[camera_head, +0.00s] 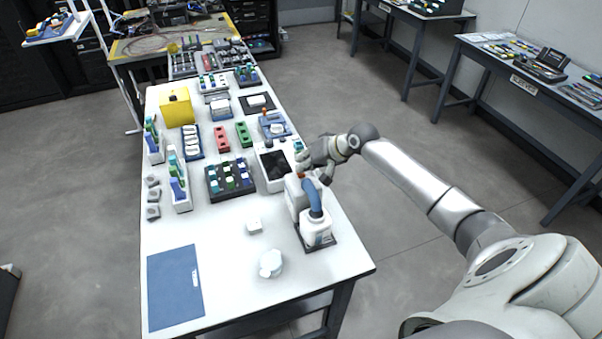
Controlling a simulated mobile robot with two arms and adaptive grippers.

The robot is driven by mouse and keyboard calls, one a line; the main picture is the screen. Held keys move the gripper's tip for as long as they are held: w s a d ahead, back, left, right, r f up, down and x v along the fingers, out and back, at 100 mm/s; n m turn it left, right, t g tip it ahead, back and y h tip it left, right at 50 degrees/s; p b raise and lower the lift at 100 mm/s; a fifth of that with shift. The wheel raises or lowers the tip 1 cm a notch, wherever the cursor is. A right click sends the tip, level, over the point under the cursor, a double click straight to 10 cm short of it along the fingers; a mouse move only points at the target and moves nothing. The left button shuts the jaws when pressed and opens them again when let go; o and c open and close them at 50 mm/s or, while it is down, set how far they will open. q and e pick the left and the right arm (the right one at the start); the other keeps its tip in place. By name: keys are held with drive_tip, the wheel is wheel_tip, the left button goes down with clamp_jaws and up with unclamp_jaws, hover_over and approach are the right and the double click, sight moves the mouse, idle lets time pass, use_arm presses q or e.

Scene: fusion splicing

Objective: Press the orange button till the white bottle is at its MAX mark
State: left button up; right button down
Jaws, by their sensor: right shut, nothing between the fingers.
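The white bottle (316,230) stands upright on a dark base at the right front of the white table, with a blue curved spout or tube (315,192) over it. A white dispenser body (293,204) stands just behind it. The orange button (301,176) shows small on top of the dispenser, partly hidden by my right gripper. My right gripper (306,170) is shut and empty, right at the button; I cannot tell whether it touches it. The MAX mark and the liquid level are too small to make out. My left gripper is not in view.
The white table (225,265) holds a dark tray (231,179) of small vials, a yellow box (177,107), a blue mat (175,287), a white round item (270,264) and a small white block (254,226). The front middle is mostly clear. Side benches stand at the right.

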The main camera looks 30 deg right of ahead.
drive_tip(key=shift+f, duration=0.3)
idle(0.4)
drive_tip(key=shift+r, duration=0.1)
drive_tip(key=shift+r+p, duration=0.8)
drive_tip(key=shift+p, duration=0.15)
wheel_tip(320, 180, up, 5)
drive_tip(key=p, duration=0.5)
drive_tip(key=shift+r, duration=0.1)
drive_tip(key=shift+a, duration=0.1)
